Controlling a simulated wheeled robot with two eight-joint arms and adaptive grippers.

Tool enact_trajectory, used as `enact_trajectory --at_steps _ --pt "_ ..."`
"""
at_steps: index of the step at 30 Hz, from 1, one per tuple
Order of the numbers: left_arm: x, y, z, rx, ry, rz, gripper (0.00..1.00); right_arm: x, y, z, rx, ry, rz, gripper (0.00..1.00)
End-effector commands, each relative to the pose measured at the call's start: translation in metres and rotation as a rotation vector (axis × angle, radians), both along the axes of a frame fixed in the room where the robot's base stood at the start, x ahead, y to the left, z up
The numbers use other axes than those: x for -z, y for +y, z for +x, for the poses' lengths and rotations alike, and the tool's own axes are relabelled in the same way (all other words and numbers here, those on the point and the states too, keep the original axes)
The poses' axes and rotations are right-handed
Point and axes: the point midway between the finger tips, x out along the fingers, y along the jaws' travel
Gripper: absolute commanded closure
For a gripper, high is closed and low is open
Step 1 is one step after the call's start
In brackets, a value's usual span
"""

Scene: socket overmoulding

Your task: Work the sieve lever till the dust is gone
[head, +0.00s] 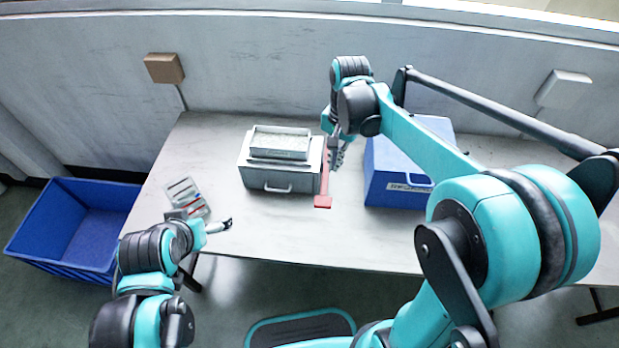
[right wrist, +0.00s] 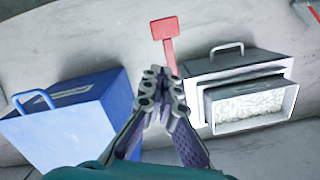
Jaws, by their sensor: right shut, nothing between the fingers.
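The sieve is a grey box (head: 262,178) with a front handle and a raised sieve tray (head: 281,153) on top. In the right wrist view the tray (right wrist: 284,117) holds pale granules (right wrist: 245,103); I cannot make out dust among them. The red lever (head: 323,198) runs along the box's right side and ends in a flat paddle, also clear in the right wrist view (right wrist: 165,28). My right gripper (head: 337,160) is shut and empty, close beside the lever; contact cannot be told. My left gripper (head: 226,225) is near the table's front left, its jaws unclear.
A blue lidded box (head: 385,190) with a handle and label stands close to the right of my right gripper. A clear tray of small parts (head: 184,193) lies at the table's left. A blue crate (head: 40,259) stands on the floor. The table's front middle is clear.

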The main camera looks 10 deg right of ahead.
Motion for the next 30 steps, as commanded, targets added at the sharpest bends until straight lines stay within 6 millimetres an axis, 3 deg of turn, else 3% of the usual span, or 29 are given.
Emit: enact_trajectory --at_steps 4,7,15,21,30 --pt "-0.004 0.000 0.000 0.000 0.000 0.000 0.01 -0.001 0.000 0.000 0.000 0.000 0.000 1.00" --pt "-0.017 0.000 0.000 0.000 0.000 0.000 0.01 -0.002 0.002 0.001 -0.001 0.000 0.000 1.00" --pt "-0.085 0.000 0.000 0.000 0.000 0.000 0.01 0.001 0.014 -0.005 -0.001 0.001 0.000 1.00" --pt "-0.122 0.000 0.000 0.000 0.000 0.000 0.01 0.008 0.021 -0.018 -0.001 0.002 0.001 1.00" --pt "-0.136 0.000 0.000 0.000 0.000 0.000 0.01 0.016 0.024 -0.027 0.000 0.003 0.000 1.00"
